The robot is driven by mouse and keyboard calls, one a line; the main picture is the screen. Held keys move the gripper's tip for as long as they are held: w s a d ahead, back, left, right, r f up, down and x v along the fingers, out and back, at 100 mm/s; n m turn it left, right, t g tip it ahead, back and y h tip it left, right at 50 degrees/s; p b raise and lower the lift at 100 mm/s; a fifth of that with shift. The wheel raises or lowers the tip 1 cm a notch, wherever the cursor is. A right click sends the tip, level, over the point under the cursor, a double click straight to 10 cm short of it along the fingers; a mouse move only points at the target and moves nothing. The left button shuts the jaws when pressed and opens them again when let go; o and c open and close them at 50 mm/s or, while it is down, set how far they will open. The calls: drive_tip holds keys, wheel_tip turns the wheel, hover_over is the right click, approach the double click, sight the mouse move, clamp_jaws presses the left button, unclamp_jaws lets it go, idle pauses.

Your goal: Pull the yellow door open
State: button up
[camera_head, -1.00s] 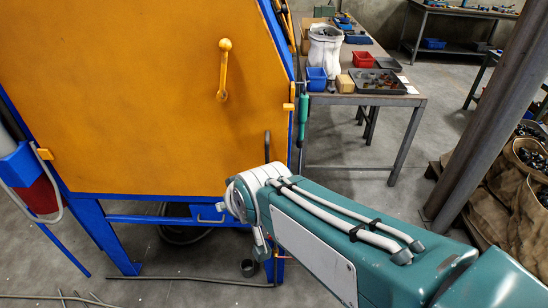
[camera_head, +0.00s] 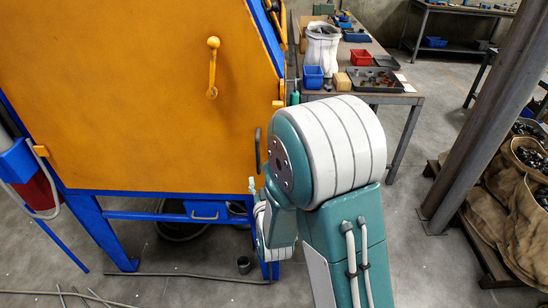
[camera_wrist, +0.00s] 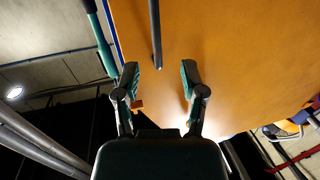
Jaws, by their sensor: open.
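The yellow door (camera_head: 120,100) is a large orange-yellow panel in a blue frame, and it looks closed. It carries a yellow lever (camera_head: 212,66) and, near its lower right edge, a dark vertical handle (camera_head: 257,150). In the wrist view the door (camera_wrist: 235,60) fills the upper right. The dark handle (camera_wrist: 155,35) reaches down from the top edge to between my fingertips in the picture. My gripper (camera_wrist: 160,78) is open, one finger on each side of the handle's line; contact cannot be told. In the head view my arm hides most of the gripper.
A workbench (camera_head: 405,98) with a blue bin (camera_head: 313,77), a red bin (camera_head: 361,58) and a tray stands behind, right of the door. A steel post (camera_head: 490,110) and sacks (camera_head: 500,205) are at right. A loose rod (camera_head: 190,277) lies on the floor.

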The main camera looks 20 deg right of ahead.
sight(258, 159)
drive_tip(key=w, duration=0.3)
drive_tip(key=w+d, duration=0.1)
drive_tip(key=w, duration=0.6)
drive_tip(key=shift+w+d+f, duration=0.2)
drive_tip(key=shift+d, duration=0.2)
clamp_jaws()
